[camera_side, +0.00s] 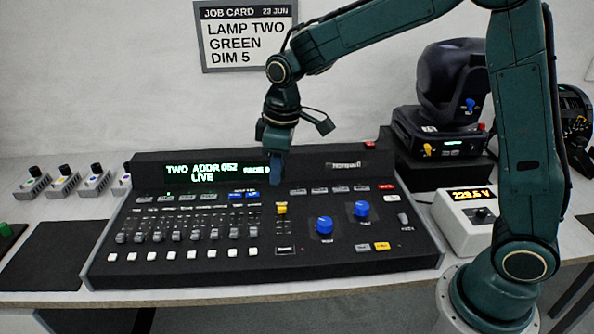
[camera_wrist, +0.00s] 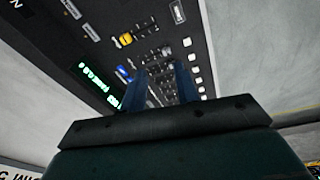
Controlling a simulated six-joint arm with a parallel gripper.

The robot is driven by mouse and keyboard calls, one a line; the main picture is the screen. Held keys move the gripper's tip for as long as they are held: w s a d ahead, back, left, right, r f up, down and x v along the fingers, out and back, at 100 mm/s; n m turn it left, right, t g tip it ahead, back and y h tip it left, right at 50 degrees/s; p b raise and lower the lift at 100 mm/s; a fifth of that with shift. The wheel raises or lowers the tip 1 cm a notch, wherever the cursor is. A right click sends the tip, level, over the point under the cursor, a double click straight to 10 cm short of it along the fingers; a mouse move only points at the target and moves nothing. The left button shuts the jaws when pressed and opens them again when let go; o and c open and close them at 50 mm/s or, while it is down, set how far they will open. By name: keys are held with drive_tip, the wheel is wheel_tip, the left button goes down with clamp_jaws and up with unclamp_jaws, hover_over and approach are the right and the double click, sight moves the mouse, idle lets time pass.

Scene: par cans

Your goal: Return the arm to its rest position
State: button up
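My arm reaches in from the right in the side view, bent over the lighting desk (camera_side: 330,262). My gripper (camera_side: 276,172) points down above the back middle of the desk, near the right end of its display (camera_side: 200,174). In the wrist view the two blue fingers of my gripper (camera_wrist: 161,78) stand apart with a gap between them. Nothing shows held in the gap. The desk (camera_wrist: 222,72) shows beyond the fingers. The display reads "TWO ADDR 052" and "LIVE"; its right end is partly hidden by the gripper.
A moving-head lamp (camera_side: 447,90) stands at the back right. A white meter box (camera_side: 468,218) reading about 228.5 V sits right of the desk. Several small knobbed boxes (camera_side: 66,182) stand at left. A job card (camera_side: 246,36) hangs on the wall. Air above the desk's front is clear.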

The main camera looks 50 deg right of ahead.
drive_tip(key=s+d+r+m+t, duration=0.2)
drive_tip(key=s+d+r+m, duration=0.15)
drive_tip(key=s+r, duration=0.75)
drive_tip(key=s+d+f+m+t, duration=0.1)
drive_tip(key=s+d+m+t, duration=0.1)
drive_tip(key=s, duration=1.3)
drive_tip(key=shift+d+f+m, duration=0.25)
drive_tip(key=shift+d+m, duration=0.15)
drive_tip(key=shift+m, duration=0.25)
drive_tip(key=shift+o, duration=0.2)
drive_tip(key=shift+w, duration=0.1)
